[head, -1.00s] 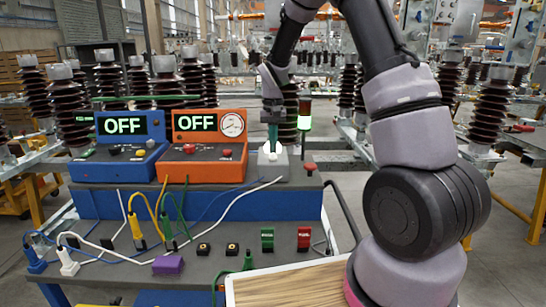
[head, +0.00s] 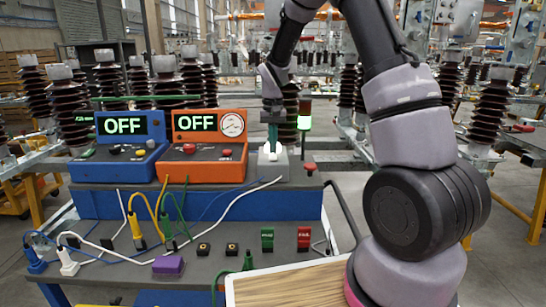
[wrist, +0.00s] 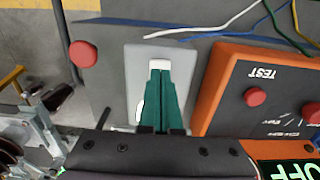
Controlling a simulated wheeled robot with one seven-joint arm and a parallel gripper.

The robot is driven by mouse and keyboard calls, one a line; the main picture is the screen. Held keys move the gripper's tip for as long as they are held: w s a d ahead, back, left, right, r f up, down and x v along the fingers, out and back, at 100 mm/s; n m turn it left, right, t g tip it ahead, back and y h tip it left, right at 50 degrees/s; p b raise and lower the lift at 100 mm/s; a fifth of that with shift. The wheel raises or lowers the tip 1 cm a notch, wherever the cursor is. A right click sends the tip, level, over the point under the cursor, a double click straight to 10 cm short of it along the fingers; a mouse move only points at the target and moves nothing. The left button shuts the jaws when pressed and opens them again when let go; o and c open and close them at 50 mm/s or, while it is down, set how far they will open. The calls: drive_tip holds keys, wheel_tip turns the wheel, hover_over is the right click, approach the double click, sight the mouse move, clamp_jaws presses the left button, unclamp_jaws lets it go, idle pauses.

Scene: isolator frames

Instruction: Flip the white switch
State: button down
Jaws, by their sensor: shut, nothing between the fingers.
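The white switch (wrist: 160,65) sits on a light grey box (wrist: 142,58) beside the orange unit. In the wrist view, a white piece shows at my fingertips and a white edge shows left of the fingers; the rest is hidden beneath them. My gripper (wrist: 161,74) has green fingers, shut together with nothing held, pointing down over the switch plate. In the head view my gripper (head: 272,150) is right at the switch, apparently touching or very close. I cannot tell which way the switch is tipped.
The orange unit (head: 208,170) stands left of the switch box, and its display reads OFF. The blue unit (head: 117,166) also reads OFF. A red button (wrist: 83,54) is on the other side. Cables (head: 225,206) run across the bench in front.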

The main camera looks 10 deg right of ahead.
sight(273, 157)
drive_tip(key=shift+f, duration=0.95)
idle(0.4)
drive_tip(key=shift+r, duration=3.55)
drive_tip(key=s+d+r+m+t+y, duration=0.1)
drive_tip(key=s+d+r+t, duration=0.25)
drive_tip(key=s+r, duration=0.95)
drive_tip(key=s+d+r+t, duration=0.1)
drive_tip(key=s+r+t, duration=0.1)
drive_tip(key=s, duration=0.5)
drive_tip(key=s+d+r+m+t+y, duration=0.1)
drive_tip(key=s+r, duration=0.3)
drive_tip(key=s, duration=0.4)
drive_tip(key=shift+d+t, duration=0.35)
drive_tip(key=shift+d, duration=0.1)
drive_tip(key=shift+s, duration=0.1)
